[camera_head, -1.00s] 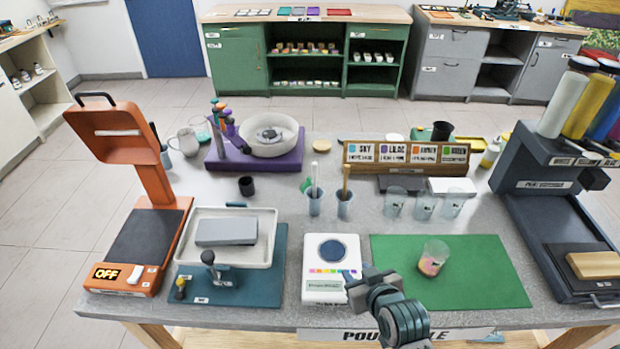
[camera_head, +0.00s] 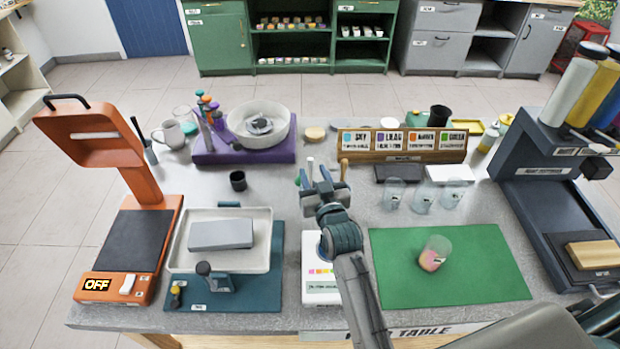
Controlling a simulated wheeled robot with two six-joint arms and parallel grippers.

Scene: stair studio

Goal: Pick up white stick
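The white stick (camera_head: 310,167) stands upright toward the back middle of the table, and only its upper part shows. My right gripper (camera_head: 316,179) is in front of it and hides its lower part and most of its cup. The fingers look apart, with the stick's top showing near the gap; I cannot tell whether they touch it. My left gripper is out of view.
Several clear cups (camera_head: 423,197) stand to the right, before a wooden label rack (camera_head: 400,156). A cup with coloured contents (camera_head: 434,253) is on the green mat (camera_head: 480,270). A small black cup (camera_head: 238,181) and a white tray (camera_head: 262,225) are to the left.

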